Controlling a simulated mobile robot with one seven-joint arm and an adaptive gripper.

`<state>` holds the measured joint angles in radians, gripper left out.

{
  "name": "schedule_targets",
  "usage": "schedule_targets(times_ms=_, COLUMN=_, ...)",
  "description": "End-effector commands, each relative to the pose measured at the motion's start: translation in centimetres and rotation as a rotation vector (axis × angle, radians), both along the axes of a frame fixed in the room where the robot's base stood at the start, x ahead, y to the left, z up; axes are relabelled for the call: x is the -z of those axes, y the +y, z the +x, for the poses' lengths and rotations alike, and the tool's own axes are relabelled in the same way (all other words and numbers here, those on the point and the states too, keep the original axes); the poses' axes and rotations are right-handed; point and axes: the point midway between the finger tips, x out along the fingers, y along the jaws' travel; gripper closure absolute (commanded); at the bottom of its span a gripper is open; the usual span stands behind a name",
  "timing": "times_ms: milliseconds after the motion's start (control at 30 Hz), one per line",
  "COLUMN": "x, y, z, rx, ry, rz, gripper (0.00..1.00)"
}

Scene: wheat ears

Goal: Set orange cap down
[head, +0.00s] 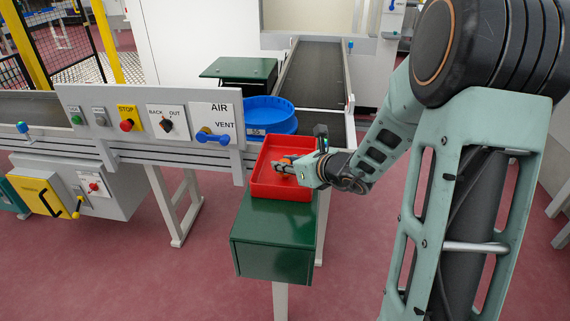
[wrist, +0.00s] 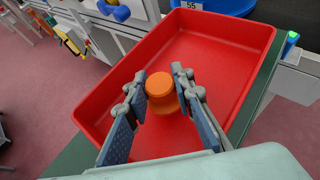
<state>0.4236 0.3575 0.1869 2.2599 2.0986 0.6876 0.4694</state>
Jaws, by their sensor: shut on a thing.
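The orange cap (wrist: 160,88) is between the fingertips of my gripper (wrist: 161,95) in the wrist view, and the gripper is shut on it. The cap is a round orange piece with a wider flange at its lower part. It is inside the outline of a red tray (wrist: 215,35); I cannot tell whether it touches the tray floor.
The tray sits on a dark green box-shaped stand (head: 270,255). A blue round container (head: 268,112) is just behind it, beside a conveyor (head: 315,75). A control panel (head: 155,120) with buttons and a blue valve handle (head: 212,137) is to the left. The tray floor around the cap looks empty.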

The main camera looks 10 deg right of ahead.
Motion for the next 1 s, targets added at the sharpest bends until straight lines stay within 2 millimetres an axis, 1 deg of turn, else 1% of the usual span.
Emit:
schedule_targets(times_ms=133, x=0.5, y=0.0, z=0.0, rx=0.0, ry=0.0, rz=0.0, gripper=0.9)
schedule_targets(times_ms=167, x=0.3, y=0.0, z=0.0, rx=0.0, ry=0.0, rz=0.0, gripper=0.75)
schedule_targets(times_ms=300, x=0.3, y=0.0, z=0.0, rx=0.0, ry=0.0, rz=0.001, gripper=0.6)
schedule_targets(times_ms=567, x=0.3, y=0.0, z=0.0, rx=0.0, ry=0.0, rz=0.0, gripper=0.6)
schedule_targets(times_ms=700, x=-0.3, y=0.0, z=0.0, rx=0.0, ry=0.0, rz=0.0, gripper=0.6)
schedule_targets(times_ms=833, x=-1.4, y=-1.1, z=-1.8, rx=0.004, ry=-0.002, rz=-0.002, gripper=0.6)
schedule_targets(times_ms=1000, x=-3.3, y=-2.6, z=-4.9, rx=0.004, ry=-0.002, rz=-0.001, gripper=0.6)
